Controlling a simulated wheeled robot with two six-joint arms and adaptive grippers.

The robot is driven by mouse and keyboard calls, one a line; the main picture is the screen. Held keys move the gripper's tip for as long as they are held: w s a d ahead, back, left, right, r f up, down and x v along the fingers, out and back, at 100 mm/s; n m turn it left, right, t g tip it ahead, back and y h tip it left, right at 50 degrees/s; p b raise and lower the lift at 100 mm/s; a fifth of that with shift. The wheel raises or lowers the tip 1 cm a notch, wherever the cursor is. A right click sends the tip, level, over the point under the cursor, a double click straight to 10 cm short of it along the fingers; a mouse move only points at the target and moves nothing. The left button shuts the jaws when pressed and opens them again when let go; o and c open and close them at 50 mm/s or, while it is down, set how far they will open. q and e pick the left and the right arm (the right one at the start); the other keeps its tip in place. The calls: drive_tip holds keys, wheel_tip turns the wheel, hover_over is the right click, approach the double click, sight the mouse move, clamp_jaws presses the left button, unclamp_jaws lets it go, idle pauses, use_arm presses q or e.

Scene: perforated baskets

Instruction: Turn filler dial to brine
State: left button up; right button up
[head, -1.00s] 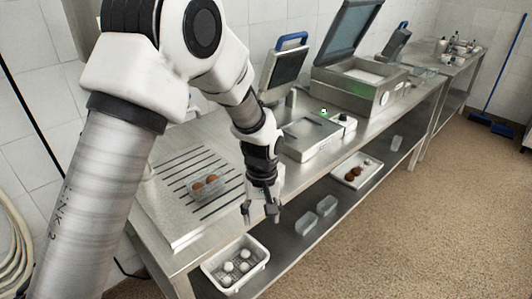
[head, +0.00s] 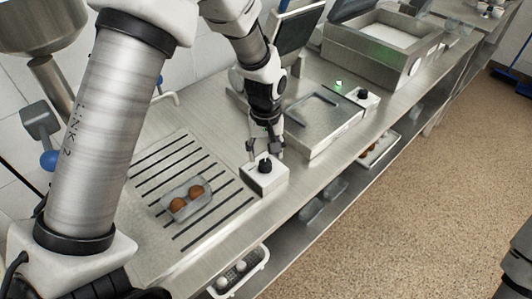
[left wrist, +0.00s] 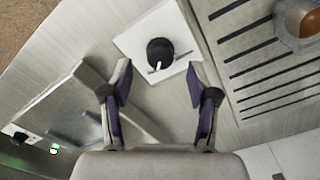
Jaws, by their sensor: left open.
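A white box (head: 251,183) with a black dial (head: 265,165) stands at the counter's front edge, right of the slotted drain area. No label is readable in either view. My left gripper (head: 265,149) is open, its fingers pointing down just behind and above the dial. In the left wrist view the dial (left wrist: 160,52) has a white pointer mark toward the lower left, and lies beyond the gap between my open fingers (left wrist: 163,88). The fingers appear apart from the dial. My right gripper is not in view.
A second black knob (head: 362,94) sits beside a steel machine (head: 322,125) with a green light (head: 338,83). A clear tray (head: 172,190) with two brown round items lies on the slotted area (head: 150,165). A steel hopper (head: 40,22) stands at upper left.

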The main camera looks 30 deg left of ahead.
sight(265, 163)
use_arm(q)
drive_tip(key=f, duration=0.4)
drive_tip(key=shift+w+a+f, duration=0.2)
drive_tip(key=shift+w+a, duration=0.05)
drive_tip(key=shift+w+a+f, duration=0.1)
drive_tip(key=shift+w+f, duration=0.05)
drive_tip(key=shift+f, duration=0.05)
drive_tip(key=shift+s+r, duration=0.15)
drive_tip(key=shift+s, duration=0.05)
drive_tip(key=shift+c, duration=0.4)
drive_tip(key=shift+s+d+r, duration=0.1)
drive_tip(key=shift+s+d, duration=0.05)
drive_tip(key=shift+d, duration=0.1)
drive_tip(key=c, duration=0.5)
clamp_jaws()
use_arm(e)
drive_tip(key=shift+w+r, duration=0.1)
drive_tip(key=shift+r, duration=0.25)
